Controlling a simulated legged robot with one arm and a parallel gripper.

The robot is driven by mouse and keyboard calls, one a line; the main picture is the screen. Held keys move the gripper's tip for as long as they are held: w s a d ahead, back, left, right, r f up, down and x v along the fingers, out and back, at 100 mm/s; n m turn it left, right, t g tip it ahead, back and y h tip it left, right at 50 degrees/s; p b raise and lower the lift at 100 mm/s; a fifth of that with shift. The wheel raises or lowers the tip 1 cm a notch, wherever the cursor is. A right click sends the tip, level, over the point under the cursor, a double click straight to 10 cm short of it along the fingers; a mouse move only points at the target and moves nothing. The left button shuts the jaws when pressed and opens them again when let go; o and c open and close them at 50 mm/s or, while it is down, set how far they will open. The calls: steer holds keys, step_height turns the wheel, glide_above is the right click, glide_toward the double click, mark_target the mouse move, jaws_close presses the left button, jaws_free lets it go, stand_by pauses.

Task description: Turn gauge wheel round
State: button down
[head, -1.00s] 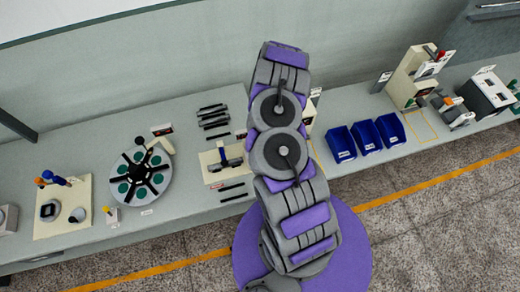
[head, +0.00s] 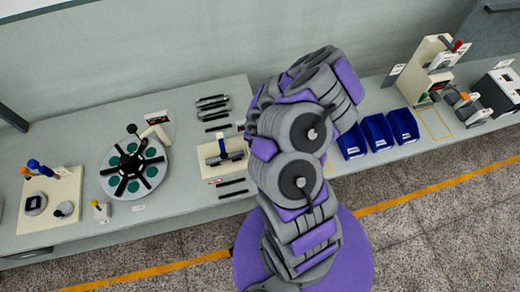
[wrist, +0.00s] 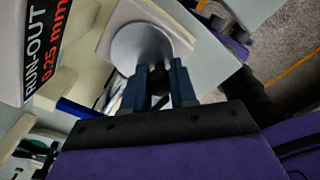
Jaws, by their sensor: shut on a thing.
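The gauge wheel, which I take to be the round grey disc (wrist: 142,46), shows in the wrist view against a pale plate, just beyond my fingertips. My gripper (wrist: 160,80) has two dark blue fingers shut on a small dark part in front of the disc. That part looks joined to the wheel, but the fingers hide most of it. A run-out sign (wrist: 44,45) reading 0.25 mm stands close at the left of the wrist view. In the head view my own arm hides the gripper and wheel.
A turntable with green discs (head: 133,168) stands on the bench at left. A cream fixture block (head: 222,155) lies left of my arm. Blue bins (head: 377,132) and a tall cream machine (head: 425,70) stand to the right. The floor in front is clear.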

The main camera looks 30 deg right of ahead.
steer(key=shift+w+a+m+b, duration=0.2)
steer(key=shift+m+b, duration=0.65)
steer(key=shift+m, duration=0.25)
steer(key=c, duration=0.9)
jaws_free()
step_height(320, 180, up, 17)
steer(key=shift+r+p, duration=0.15)
steer(key=shift+p, duration=0.25)
